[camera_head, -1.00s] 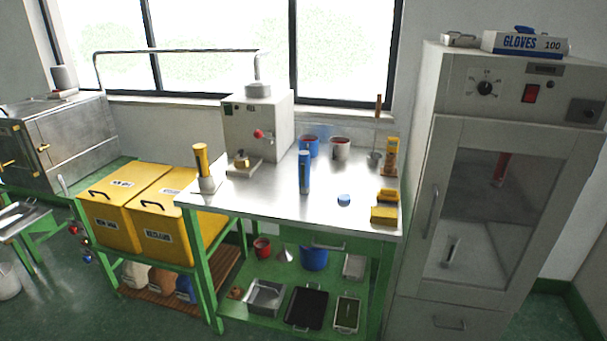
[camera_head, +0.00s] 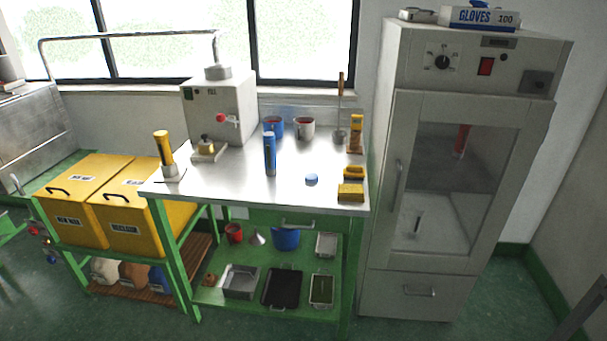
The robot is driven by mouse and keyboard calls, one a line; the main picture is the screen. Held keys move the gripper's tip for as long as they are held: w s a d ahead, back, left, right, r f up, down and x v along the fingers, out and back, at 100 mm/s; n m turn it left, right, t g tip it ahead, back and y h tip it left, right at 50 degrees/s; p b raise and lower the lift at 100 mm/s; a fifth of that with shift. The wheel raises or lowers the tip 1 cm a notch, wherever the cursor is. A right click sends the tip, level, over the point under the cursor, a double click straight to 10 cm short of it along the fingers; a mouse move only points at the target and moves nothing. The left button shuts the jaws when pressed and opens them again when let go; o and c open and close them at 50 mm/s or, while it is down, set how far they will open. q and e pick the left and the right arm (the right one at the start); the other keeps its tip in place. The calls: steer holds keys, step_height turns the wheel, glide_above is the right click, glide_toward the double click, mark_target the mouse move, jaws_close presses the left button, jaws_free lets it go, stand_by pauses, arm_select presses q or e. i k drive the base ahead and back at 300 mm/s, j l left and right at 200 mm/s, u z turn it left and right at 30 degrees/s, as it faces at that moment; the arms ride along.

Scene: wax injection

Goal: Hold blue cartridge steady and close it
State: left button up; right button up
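The blue cartridge (camera_head: 270,156) stands upright on the steel table (camera_head: 230,175), near its middle. A small round blue cap (camera_head: 311,180) lies on the table to its right, apart from it. I cannot see from here whether the cartridge's top is open. Neither of my grippers is in view, and nothing is touching the cartridge or the cap.
A yellow cartridge (camera_head: 163,147) stands in a holder at the table's left. The wax machine (camera_head: 219,108), a blue pot (camera_head: 273,126) and a grey pot (camera_head: 304,128) stand behind. Yellow blocks (camera_head: 351,192) sit at the right edge. A tall cabinet (camera_head: 388,225) stands right of the table.

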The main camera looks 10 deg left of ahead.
mark_target(268, 140)
steer(key=i+l+u, duration=0.15)
steer(key=i+l, duration=0.4)
steer(key=i, duration=0.25)
steer(key=i+l+u, duration=0.1)
steer(key=i+l, duration=0.55)
steer(key=i+j, duration=0.05)
